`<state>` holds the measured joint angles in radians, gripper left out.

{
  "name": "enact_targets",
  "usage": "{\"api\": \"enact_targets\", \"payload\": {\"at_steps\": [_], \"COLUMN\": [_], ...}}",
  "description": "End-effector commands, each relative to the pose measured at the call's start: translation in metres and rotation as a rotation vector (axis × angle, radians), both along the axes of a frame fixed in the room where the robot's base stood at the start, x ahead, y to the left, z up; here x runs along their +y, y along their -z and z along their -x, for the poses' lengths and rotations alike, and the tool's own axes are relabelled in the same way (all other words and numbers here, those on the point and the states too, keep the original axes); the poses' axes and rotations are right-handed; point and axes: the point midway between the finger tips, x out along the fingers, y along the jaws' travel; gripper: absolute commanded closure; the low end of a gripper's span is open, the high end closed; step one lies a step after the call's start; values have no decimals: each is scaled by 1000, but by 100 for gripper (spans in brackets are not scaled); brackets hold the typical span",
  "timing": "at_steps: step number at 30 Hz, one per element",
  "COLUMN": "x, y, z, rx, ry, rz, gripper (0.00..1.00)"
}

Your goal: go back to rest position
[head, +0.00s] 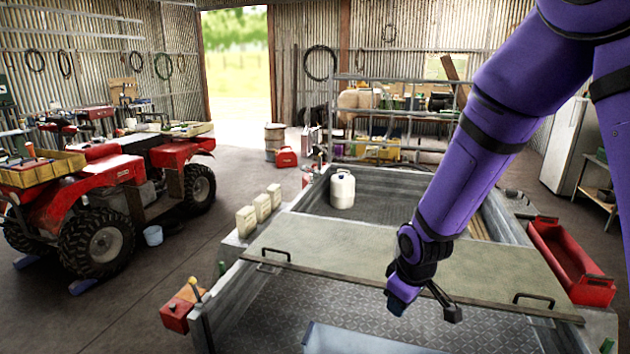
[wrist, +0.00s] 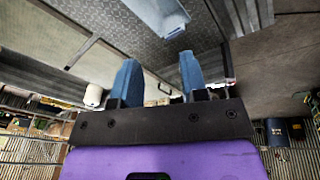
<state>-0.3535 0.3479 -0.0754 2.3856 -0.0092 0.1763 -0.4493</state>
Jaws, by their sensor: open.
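My gripper (head: 405,308) is at the end of my purple arm, above the near part of a grey metal trailer bed (head: 270,310) in the head view. In the wrist view my gripper (wrist: 158,75) shows two blue fingers spread apart with nothing between them. The gripper is open and empty. A flat grey-green board (head: 350,250) with black handles lies across the trailer, behind and beside the gripper in the head view. A light blue bin (head: 360,340) shows partly at the bottom edge, and it also shows in the wrist view (wrist: 165,15).
A white jug (head: 342,190) stands in the far part of the trailer. Several cream containers (head: 262,208) line its left side. A red open toolbox (head: 570,262) is at the right, and a red quad bike (head: 105,200) stands at the left. The floor between quad and trailer is mostly clear.

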Motion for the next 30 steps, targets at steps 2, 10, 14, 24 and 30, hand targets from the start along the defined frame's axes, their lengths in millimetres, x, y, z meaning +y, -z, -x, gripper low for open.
{"api": "enact_targets", "payload": {"at_steps": [2,10,14,24,30], "x": [-7,-30,-41,-70,-85], "y": [-22,-85,-114,-179,-211], "z": [2,19,31,73,103], "rx": [-14,-42,-57,-96,-119], "ry": [36,154,210,353,436], "rz": [-14,-55,-75,-121,-146], "gripper": [60,60,60,60,60]}}
